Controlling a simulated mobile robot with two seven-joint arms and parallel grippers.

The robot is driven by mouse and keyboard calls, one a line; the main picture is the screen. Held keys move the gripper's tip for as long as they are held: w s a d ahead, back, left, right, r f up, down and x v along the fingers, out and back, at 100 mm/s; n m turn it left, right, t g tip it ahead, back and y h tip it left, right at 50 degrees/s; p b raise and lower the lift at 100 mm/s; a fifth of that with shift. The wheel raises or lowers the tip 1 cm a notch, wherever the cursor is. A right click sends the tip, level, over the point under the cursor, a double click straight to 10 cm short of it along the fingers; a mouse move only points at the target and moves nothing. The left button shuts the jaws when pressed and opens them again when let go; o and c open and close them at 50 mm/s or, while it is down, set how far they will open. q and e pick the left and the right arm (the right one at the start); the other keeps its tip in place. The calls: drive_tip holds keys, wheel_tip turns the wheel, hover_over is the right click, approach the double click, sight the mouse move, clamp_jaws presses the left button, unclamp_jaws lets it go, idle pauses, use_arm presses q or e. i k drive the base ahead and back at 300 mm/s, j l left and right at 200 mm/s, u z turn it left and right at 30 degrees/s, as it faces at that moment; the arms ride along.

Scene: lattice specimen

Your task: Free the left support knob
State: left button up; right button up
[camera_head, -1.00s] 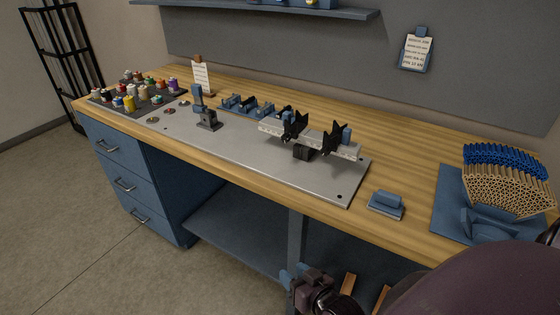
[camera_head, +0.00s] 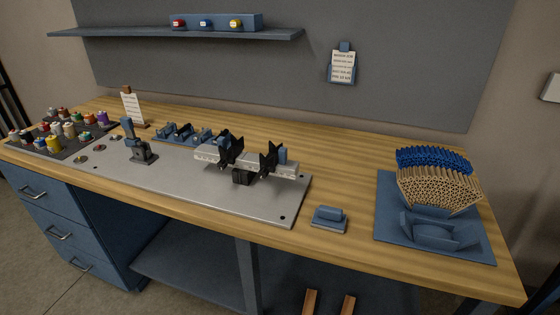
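A pale slotted rail (camera_head: 207,154) stands on a dark block (camera_head: 242,177) above a grey metal plate (camera_head: 190,180). It carries two black, jagged-topped supports, the left support (camera_head: 232,152) and the right support (camera_head: 269,160). Neither of my grippers is in the picture, and nothing touches the rail.
A dark upright stand (camera_head: 140,148) is left on the plate, with blue holders (camera_head: 183,134) behind. Thread spools (camera_head: 54,144) crowd the far left. A blue block (camera_head: 329,217) and a blue tray (camera_head: 390,222) by bundled sticks (camera_head: 437,182) lie right. The plate's front is clear.

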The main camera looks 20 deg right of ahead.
sight(222, 163)
drive_tip(key=i+j+z, duration=0.1)
drive_tip(key=z, duration=0.25)
drive_tip(key=j+z, duration=0.2)
drive_tip(key=z, duration=0.2)
drive_tip(key=j+z, duration=0.2)
drive_tip(key=z, duration=0.15)
drive_tip(key=j+z, duration=0.7)
drive_tip(key=j, duration=0.15)
drive_tip(key=j+z, duration=0.2)
drive_tip(key=j, duration=0.2)
drive_tip(key=k+j+z, duration=0.2)
drive_tip(key=j, duration=0.2)
drive_tip(key=k+j, duration=0.1)
drive_tip(key=j, duration=0.2)
drive_tip(key=j+z, duration=0.1)
drive_tip(key=j, duration=0.2)
drive_tip(key=k+j+z, duration=0.1)
drive_tip(key=j, duration=0.2)
drive_tip(key=k, duration=0.05)
